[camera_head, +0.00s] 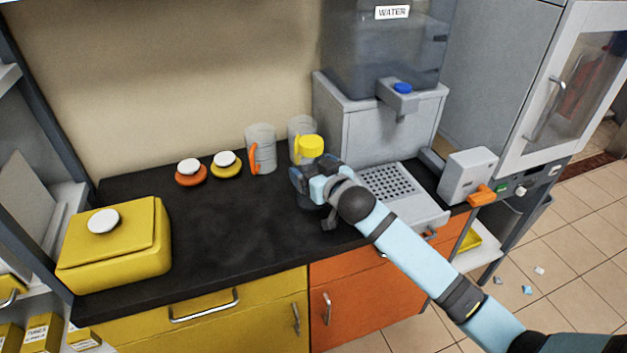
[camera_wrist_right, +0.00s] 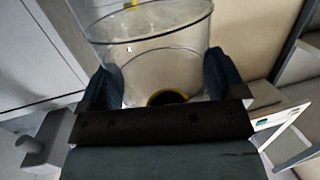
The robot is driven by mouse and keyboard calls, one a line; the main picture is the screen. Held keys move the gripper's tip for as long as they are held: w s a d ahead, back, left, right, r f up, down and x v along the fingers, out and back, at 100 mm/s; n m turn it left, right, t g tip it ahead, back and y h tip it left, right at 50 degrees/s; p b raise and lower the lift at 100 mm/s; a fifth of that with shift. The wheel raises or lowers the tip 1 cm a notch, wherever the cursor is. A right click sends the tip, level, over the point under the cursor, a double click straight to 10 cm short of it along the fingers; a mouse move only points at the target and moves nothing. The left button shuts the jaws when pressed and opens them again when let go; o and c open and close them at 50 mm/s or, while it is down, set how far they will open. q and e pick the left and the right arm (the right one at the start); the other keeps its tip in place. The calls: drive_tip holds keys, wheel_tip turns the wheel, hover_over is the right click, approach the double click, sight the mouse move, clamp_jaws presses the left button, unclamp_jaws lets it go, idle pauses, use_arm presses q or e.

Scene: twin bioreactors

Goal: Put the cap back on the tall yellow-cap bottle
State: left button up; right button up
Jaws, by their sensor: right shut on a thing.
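A yellow cap (camera_head: 312,146) shows right above my right gripper (camera_head: 318,185) in the head view, at the back of the dark counter. The gripper and wrist hide most of the bottle in the head view. I cannot tell whether the cap is fully seated on it. In the wrist view a yellow ring with a dark centre (camera_wrist_right: 168,97) shows between the fingers. My left gripper is not in view.
Two clear vessels, one with an orange handle (camera_head: 262,148), stand by the wall. Orange (camera_head: 192,173) and yellow (camera_head: 227,165) lids with white knobs lie to the left. A yellow box (camera_head: 115,255) is at front left. The water dispenser (camera_head: 345,115) is close right. The counter's middle is clear.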

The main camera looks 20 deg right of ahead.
drive_tip(key=shift+f, duration=1.55)
drive_tip(key=shift+f, duration=0.15)
drive_tip(key=o, duration=1.4)
drive_tip(key=shift+f, duration=0.1)
drive_tip(key=shift+o, duration=0.2)
drive_tip(key=shift+s+r, duration=0.15)
drive_tip(key=shift+r, duration=0.05)
drive_tip(key=v, duration=1.1)
drive_tip(key=shift+s+d, duration=0.15)
drive_tip(key=shift+s, duration=0.2)
